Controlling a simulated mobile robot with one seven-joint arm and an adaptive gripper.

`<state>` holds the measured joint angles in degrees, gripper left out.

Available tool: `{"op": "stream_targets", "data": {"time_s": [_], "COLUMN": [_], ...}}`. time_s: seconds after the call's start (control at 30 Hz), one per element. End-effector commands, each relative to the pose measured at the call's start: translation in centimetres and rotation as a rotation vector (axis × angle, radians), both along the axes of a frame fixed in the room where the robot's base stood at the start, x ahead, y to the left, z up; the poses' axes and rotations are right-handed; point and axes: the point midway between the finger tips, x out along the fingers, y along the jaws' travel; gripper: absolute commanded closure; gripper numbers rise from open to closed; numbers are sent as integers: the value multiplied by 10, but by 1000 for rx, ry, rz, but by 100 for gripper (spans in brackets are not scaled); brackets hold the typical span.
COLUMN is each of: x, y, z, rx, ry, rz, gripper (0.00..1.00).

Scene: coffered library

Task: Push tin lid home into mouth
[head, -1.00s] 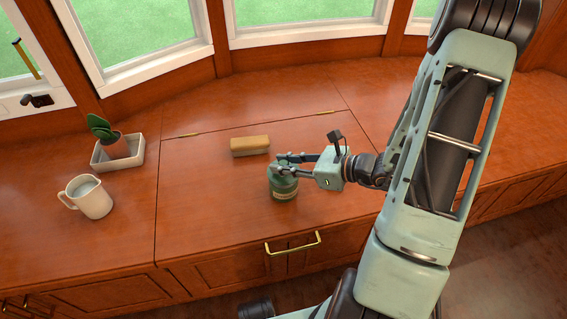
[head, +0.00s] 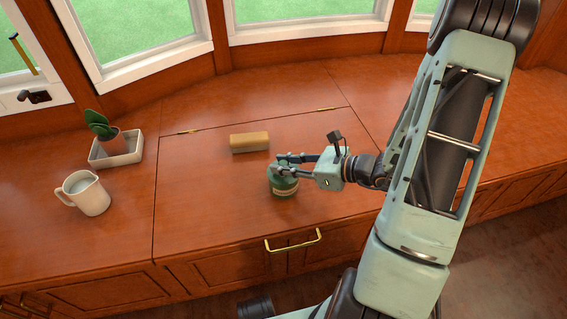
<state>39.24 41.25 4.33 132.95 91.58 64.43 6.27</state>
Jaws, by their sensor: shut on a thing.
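The green tin (head: 284,187) with a pale label band stands upright on the wooden window seat. My gripper (head: 281,166) comes in from the right at the top of the tin, with its fingers closed there. The lid is mostly hidden by the fingers and too small to make out clearly. I cannot tell how deep it sits in the mouth, or whether it is level.
A tan block (head: 249,142) lies just behind the tin. A brass handle (head: 293,243) is on the front edge. The seat left of the tin is clear.

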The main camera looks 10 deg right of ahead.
Motion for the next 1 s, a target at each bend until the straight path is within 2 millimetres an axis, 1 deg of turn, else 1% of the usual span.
{"op": "stream_targets", "data": {"time_s": [0.03,0.07,0.23,0.5,0.63,0.77,1.0], "x": [0,0,0,0,-5,-18,-49], "y": [0,0,0,-1,-8,-24,-60], "z": [-3,-2,-2,-1,2,11,30], "rx": [0,-1,-1,-1,-2,-4,-3], "ry": [1,1,1,1,-1,0,-1], "rz": [0,0,0,0,-3,-6,-4], "gripper": [100,78,60,60,60,60,60]}}
